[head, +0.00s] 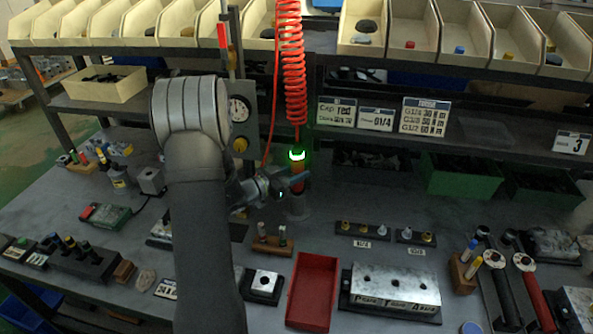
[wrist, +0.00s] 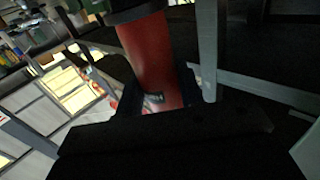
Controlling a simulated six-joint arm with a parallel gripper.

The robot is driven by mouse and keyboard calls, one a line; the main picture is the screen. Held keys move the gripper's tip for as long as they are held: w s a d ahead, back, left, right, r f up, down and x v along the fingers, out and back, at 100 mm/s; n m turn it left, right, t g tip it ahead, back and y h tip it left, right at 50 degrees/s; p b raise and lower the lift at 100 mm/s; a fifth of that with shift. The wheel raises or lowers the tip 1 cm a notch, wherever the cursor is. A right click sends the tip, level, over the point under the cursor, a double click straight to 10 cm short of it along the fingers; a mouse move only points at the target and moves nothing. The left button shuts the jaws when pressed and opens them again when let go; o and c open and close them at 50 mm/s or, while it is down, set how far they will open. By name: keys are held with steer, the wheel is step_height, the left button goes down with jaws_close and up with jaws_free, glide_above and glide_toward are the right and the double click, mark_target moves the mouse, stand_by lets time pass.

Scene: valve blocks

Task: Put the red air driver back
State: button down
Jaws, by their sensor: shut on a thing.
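The red air driver (head: 297,168) stands upright in the head view, with a lit green ring at its top, under a coiled red hose (head: 291,60). My gripper (head: 292,183) is shut around its body from the left. In the wrist view the driver's red body (wrist: 147,60) runs up between the jaws, and its ends are cut off or hidden. A grey round holder (head: 298,207) is directly below the driver in the head view. I cannot tell whether the driver's lower end is seated in it or just above it.
A red tray (head: 312,292) and a metal valve block (head: 395,287) lie at the front. A small wooden rack (head: 272,246) and a strip of fittings (head: 362,229) are near the holder. A gauge panel (head: 240,115) stands behind my arm. Bare bench shows right of the holder.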

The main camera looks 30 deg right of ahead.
steer(key=shift+f, duration=0.3)
steer(key=c, duration=0.9)
jaws_free()
steer(key=shift+f, duration=0.1)
steer(key=a, duration=1.7)
steer(key=shift+a, duration=0.25)
steer(key=shift+d, duration=0.15)
steer(key=d, duration=1.7)
steer(key=shift+d, duration=0.1)
